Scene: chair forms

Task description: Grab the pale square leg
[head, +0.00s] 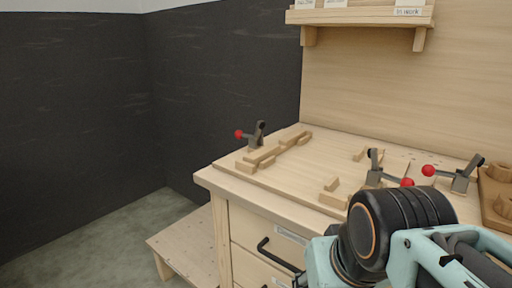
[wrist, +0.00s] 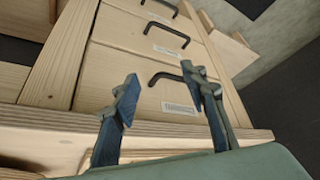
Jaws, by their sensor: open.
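I cannot make out a pale square leg for certain in either view. Pale wooden blocks (head: 262,155) lie in a fixture on the bench top in the head view, but they look like jig parts. My gripper (wrist: 162,88) shows in the wrist view with its two blue-padded fingers apart and nothing between them. It is in front of the bench's drawer side, with the bench edge (wrist: 60,117) crossing behind the fingers. In the head view my arm hides the lower right part of the bench, and the fingers do not show.
Toggle clamps with red knobs (head: 428,170) stand up from the bench top (head: 318,160). A brown holder (head: 497,196) sits at the right edge. Dark drawer handles (wrist: 168,77) stick out below. A wall shelf (head: 365,17) hangs above. Floor (head: 95,232) is clear at left.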

